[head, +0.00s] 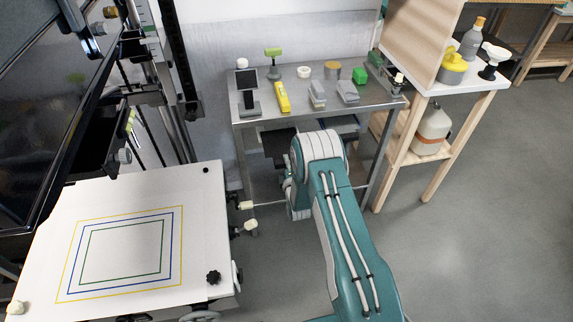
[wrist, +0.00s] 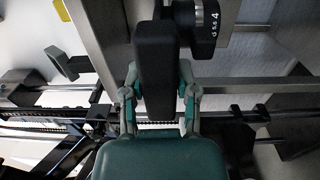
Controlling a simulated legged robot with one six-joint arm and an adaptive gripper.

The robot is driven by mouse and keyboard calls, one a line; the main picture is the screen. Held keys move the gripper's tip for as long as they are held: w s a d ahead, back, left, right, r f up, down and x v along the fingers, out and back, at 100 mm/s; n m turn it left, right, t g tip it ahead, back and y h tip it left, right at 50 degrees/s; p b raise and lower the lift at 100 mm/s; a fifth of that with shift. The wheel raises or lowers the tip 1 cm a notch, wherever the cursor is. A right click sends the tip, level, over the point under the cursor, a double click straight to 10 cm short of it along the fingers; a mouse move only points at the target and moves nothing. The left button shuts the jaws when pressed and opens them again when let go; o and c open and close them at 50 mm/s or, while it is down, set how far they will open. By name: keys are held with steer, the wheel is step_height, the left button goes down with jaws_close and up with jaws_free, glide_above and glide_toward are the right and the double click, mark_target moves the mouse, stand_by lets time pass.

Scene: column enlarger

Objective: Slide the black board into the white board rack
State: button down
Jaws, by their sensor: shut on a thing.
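In the wrist view my gripper (wrist: 160,95) is shut on a black slab, which I take to be the black board (wrist: 155,55). The slab stands out beyond the fingers, with a finger on each side of it. In the head view my arm hides the gripper and most of what it holds. A dark flat thing (head: 279,146) shows just past the arm's end, below the metal table; I cannot tell whether it is the same board. I cannot clearly make out the white board rack in either view.
The metal table (head: 310,103) holds a yellow tool (head: 282,97), a green-topped stand (head: 273,64) and small grey blocks. The enlarger's white baseboard (head: 190,215) is at left, with knobs beside it. A wooden shelf (head: 431,150) stands right.

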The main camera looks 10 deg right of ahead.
mark_target(282, 146)
steer(key=shift+w+r, duration=0.1)
steer(key=shift+w, duration=2)
steer(key=shift+w, duration=0.2)
steer(key=shift+w, duration=1.9)
steer(key=shift+c, duration=1.5)
jaws_free()
steer(key=shift+s, duration=0.1)
